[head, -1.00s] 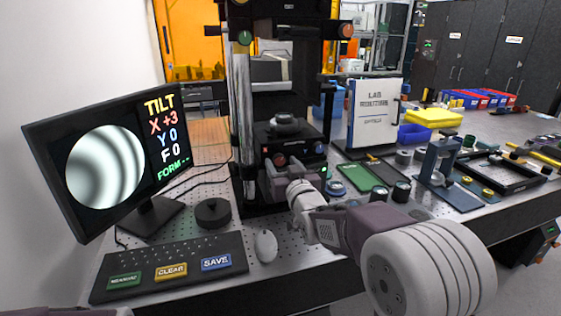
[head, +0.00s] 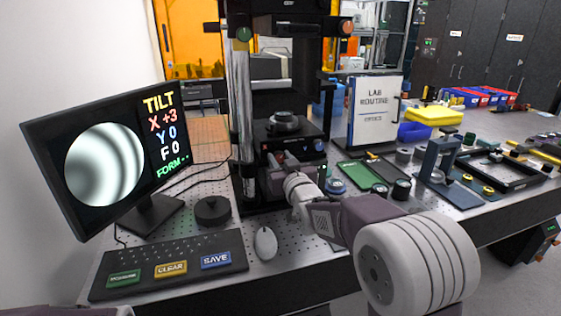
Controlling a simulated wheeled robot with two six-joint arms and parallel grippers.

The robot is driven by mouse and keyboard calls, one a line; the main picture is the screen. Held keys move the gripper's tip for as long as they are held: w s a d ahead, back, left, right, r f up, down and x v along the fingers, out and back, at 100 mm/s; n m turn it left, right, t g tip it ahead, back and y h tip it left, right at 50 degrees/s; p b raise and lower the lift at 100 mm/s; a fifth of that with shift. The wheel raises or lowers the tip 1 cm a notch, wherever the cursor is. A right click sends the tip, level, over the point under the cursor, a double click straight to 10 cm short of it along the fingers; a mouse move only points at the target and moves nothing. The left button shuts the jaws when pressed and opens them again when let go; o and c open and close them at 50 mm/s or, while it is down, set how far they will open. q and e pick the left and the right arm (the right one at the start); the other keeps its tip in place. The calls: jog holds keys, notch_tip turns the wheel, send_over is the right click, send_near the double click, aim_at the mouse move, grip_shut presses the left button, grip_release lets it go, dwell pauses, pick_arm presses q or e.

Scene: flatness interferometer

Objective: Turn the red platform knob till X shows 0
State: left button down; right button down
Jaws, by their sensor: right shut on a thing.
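The monitor (head: 100,215) at the left reads TILT, X +3, Y 0, F 0 and FORM with dashes. Its round picture (head: 103,164) shows grey curved fringes. The black interferometer stand (head: 238,168) stands in the middle, with a platform that bears a round dark part (head: 284,121). The red platform knob (head: 277,158) is on the front of the platform, mostly covered by my right gripper (head: 279,168). That gripper is shut on the knob; its fingertips are small and partly hidden. My left gripper is out of view.
A keyboard with green, yellow and blue keys (head: 215,260), a white mouse (head: 265,243) and a black puck (head: 212,210) lie in front. A green tray (head: 360,173), a LAB ROUTINE sign (head: 376,108) and a blue fixture (head: 440,165) stand at the right.

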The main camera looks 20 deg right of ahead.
jog(key=n+b, duration=0.2)
jog(key=n, duration=0.1)
jog(key=shift+f, duration=0.15)
jog(key=shift+n+b, duration=0.9)
jog(key=shift+n, duration=0.7)
jog(key=c, duration=1)
grip_release()
jog(key=s, duration=0.9)
jog(key=shift+d, duration=0.1)
